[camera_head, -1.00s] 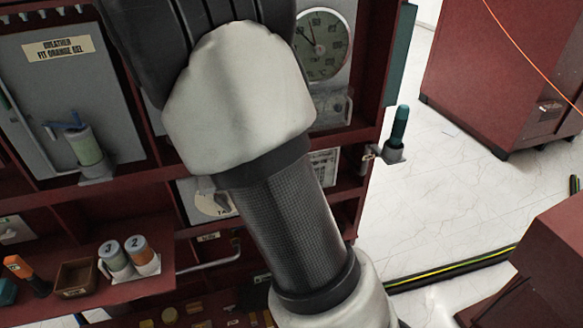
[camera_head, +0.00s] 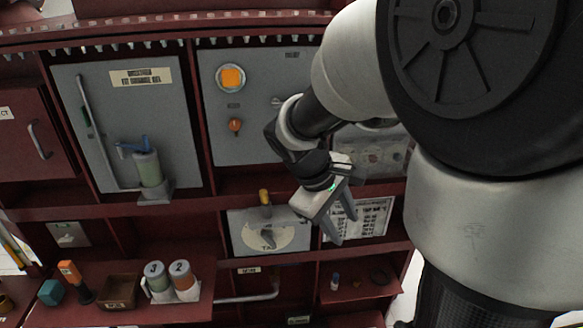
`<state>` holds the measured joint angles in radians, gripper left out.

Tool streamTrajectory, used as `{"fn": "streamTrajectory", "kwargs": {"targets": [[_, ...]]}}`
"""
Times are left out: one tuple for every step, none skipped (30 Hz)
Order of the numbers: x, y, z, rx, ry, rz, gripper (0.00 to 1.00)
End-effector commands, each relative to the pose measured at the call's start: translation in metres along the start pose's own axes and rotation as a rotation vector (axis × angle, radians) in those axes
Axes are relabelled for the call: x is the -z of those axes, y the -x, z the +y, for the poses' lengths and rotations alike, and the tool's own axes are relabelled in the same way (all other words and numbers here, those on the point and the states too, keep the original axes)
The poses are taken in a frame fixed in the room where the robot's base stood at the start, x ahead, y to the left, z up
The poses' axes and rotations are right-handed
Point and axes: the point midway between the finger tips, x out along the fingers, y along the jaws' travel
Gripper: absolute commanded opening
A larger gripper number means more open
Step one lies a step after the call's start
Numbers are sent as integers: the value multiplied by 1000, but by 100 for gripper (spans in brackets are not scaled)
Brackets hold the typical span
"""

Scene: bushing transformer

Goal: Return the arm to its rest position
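My arm comes in from the right of the head view, its large grey and black links filling that side. My gripper (camera_head: 338,228) hangs in front of the red cabinet (camera_head: 220,187), pointing down, right of the tap dial panel (camera_head: 243,243). Its two fingers stand apart, with nothing visible between them. The arm is bent and hides part of the cabinet's right side.
A lower shelf holds two numbered canisters (camera_head: 170,282), a brown box (camera_head: 119,290), an orange-handled tool (camera_head: 70,273) and a teal block (camera_head: 51,292). Above are a breather panel (camera_head: 97,110) and a panel with an orange button (camera_head: 231,78). A pipe handle (camera_head: 248,298) sticks out below the dial.

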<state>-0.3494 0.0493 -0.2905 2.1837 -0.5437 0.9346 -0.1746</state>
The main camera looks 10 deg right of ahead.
Motion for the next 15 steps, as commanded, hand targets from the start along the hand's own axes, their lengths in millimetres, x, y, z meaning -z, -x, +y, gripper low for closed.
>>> {"fn": "streamTrajectory", "kwargs": {"targets": [[-2,4,-1,8,-16,12,40],[-4,7,-2,16,-30,23,40],[-8,13,-4,30,-58,44,40],[-11,18,-6,43,-82,63,40],[-14,24,-10,59,-112,84,40],[-20,34,-14,83,-156,118,40],[-24,41,-18,101,-190,145,40],[-28,49,-22,120,-228,174,40],[-34,60,-28,145,-277,212,40],[-39,68,-33,163,-314,240,40],[-43,76,-37,179,-349,268,40],[-48,85,-44,200,-395,305,40],[-52,92,-48,214,-427,331,40],[-56,99,-52,227,-459,357,40],[-60,107,-58,243,-497,388,40]]}}
